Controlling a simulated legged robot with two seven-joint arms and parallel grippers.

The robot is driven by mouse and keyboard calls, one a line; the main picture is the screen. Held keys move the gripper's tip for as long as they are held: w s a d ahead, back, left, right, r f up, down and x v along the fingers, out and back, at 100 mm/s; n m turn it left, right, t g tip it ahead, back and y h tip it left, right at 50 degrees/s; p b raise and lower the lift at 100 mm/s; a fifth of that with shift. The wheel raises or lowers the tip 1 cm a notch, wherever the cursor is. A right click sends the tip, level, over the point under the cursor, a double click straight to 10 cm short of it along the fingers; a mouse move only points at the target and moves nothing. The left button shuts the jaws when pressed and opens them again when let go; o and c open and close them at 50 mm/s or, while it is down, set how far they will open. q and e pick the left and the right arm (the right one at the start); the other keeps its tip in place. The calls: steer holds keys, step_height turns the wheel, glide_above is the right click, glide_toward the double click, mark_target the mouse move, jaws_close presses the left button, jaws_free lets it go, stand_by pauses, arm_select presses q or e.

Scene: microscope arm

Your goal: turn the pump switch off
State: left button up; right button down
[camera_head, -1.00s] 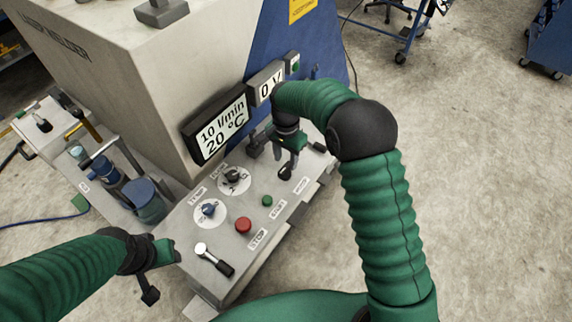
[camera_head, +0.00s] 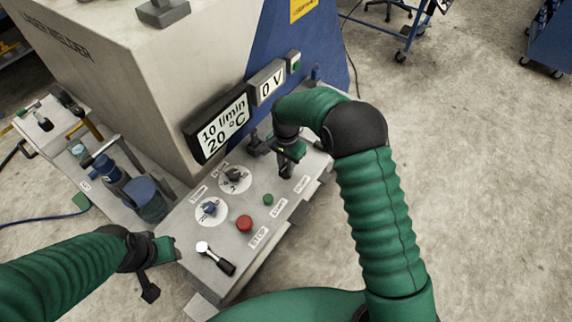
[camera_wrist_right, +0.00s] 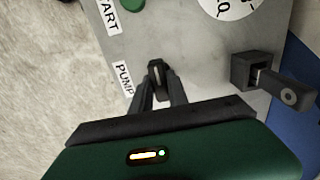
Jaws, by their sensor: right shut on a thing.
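The pump switch (camera_wrist_right: 155,70) is a small dark lever beside the "PUMP" label (camera_wrist_right: 124,78) on the grey control panel. My right gripper (camera_wrist_right: 158,82) has its fingers closed around the switch in the right wrist view. In the head view the right gripper (camera_head: 286,172) is over the far right part of the panel (camera_head: 225,262), and it mostly hides the switch. My left gripper (camera_head: 158,272) is at the lower left, off the panel's left edge, with its fingers apart and nothing between them.
A dark block with a lever (camera_wrist_right: 270,78) stands close to the right gripper. A display (camera_head: 217,125) reads 10 l/min, 20 °C.

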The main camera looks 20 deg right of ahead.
steer(key=shift+n, duration=0.4)
steer(key=n, duration=0.3)
steer(key=shift+w+r+n+p, duration=0.1)
steer(key=shift+n+p, duration=0.25)
steer(key=shift+n, duration=0.05)
steer(key=n, duration=0.4)
steer(key=shift+n, duration=0.3)
steer(key=n+p, duration=0.1)
steer(key=n, duration=0.7)
steer(key=shift+w+n, duration=0.1)
steer(key=shift+n, duration=0.2)
steer(key=c, duration=1.6)
jaws_free()
steer(key=o, duration=0.3)
